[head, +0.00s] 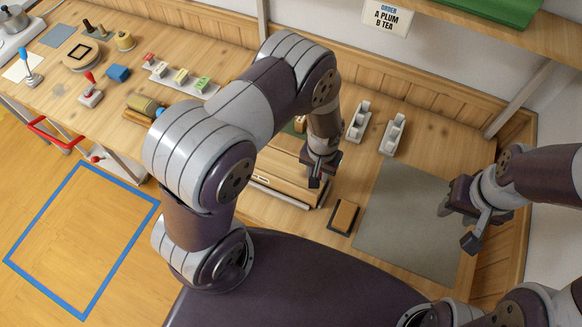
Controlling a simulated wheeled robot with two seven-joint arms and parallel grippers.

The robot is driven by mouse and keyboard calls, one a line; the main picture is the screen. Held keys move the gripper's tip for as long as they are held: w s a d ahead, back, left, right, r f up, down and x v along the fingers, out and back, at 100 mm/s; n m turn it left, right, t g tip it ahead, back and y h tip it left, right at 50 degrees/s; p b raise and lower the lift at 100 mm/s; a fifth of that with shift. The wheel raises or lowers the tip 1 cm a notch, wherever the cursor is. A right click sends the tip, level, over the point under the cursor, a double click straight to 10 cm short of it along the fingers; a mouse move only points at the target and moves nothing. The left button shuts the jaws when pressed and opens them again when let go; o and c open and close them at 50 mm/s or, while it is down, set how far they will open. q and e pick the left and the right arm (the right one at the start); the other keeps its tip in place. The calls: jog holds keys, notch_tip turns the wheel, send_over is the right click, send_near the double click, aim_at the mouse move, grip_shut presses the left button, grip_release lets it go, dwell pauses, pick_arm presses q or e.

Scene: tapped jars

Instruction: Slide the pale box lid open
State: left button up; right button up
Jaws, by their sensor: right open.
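A pale wooden box (285,192) stands on the bench in the middle of the head view. My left arm hides much of its left and back, so I cannot make out how far its lid is open. My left gripper (317,178) points down at the right end of the box; I cannot tell whether it touches the lid or whether its fingers are open or shut. My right gripper (458,225) is open and empty over the right side of the grey mat, apart from the box.
A grey mat (400,215) lies right of the box. A small dark-edged brown block (344,216) lies between them. Two white racks (394,134) stand behind. An order card (387,16) hangs above.

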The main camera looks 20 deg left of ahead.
pick_arm(q)
grip_shut()
jog(key=shift+d, duration=0.45)
jog(key=shift+s+d, duration=0.1)
jog(key=shift+d, duration=2.1)
jog(key=shift+b, duration=0.3)
jog(key=shift+s+d+b, duration=0.1)
jog(key=shift+d+b, duration=0.3)
jog(key=shift+d, duration=2.3)
jog(key=shift+d+b, duration=0.65)
jog(key=shift+d, duration=1.95)
